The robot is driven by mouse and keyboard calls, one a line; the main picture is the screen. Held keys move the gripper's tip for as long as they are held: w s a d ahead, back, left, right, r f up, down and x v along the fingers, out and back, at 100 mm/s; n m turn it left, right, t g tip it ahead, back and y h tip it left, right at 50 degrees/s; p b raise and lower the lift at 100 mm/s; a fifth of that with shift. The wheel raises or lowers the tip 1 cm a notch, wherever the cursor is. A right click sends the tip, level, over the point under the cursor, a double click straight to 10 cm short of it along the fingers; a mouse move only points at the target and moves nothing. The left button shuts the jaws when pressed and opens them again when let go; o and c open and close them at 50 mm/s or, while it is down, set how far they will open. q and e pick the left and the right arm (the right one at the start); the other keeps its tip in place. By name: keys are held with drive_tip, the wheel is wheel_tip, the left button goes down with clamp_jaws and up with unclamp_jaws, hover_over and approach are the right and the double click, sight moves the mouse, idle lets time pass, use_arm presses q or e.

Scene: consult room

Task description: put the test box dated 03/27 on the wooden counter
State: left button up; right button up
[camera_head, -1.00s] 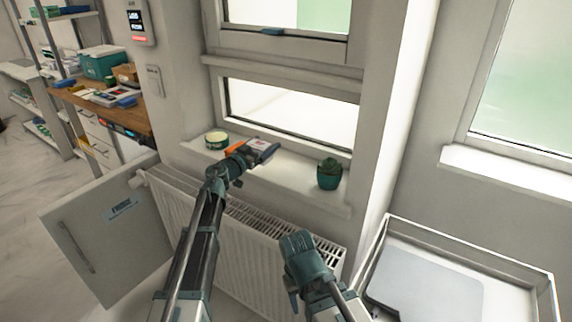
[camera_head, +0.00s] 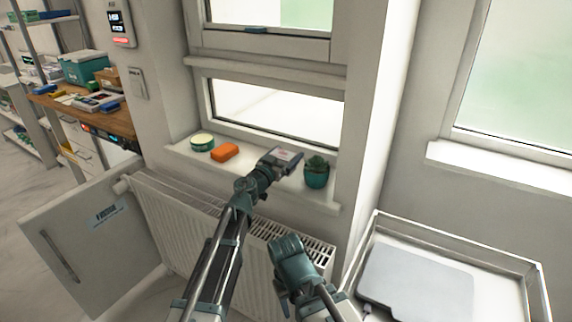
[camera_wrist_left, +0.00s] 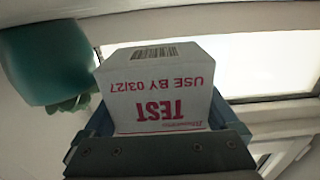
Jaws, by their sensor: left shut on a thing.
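A small white test box (camera_wrist_left: 160,88) with red print reading "TEST" and "USE BY 03/27" sits between the fingers of my left gripper (camera_wrist_left: 160,130) in the left wrist view. In the head view my left gripper (camera_head: 284,160) is shut on the box (camera_head: 285,154), which is mostly hidden by the fingers, at the window sill just left of the potted plant. The wooden counter (camera_head: 117,121) is at the far left. My right gripper (camera_head: 290,262) is low in front of the radiator; its fingers are not clear enough to judge.
On the window sill (camera_head: 230,170) are a round green tin (camera_head: 202,142), an orange item (camera_head: 225,152) and the potted plant (camera_head: 316,173). A radiator (camera_head: 170,225) and an open fridge door (camera_head: 85,235) are below. Several boxes crowd the counter's back. A tray (camera_head: 500,255) stands right.

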use_arm(q)
drive_tip(key=shift+a+f+b, duration=0.1)
drive_tip(key=shift+f+b, duration=0.8)
drive_tip(key=shift+f, duration=0.6)
use_arm(e)
drive_tip(key=shift+f, duration=1.5)
use_arm(q)
drive_tip(key=shift+f, duration=0.15)
drive_tip(key=o, duration=1.1)
use_arm(e)
drive_tip(key=shift+f, duration=0.1)
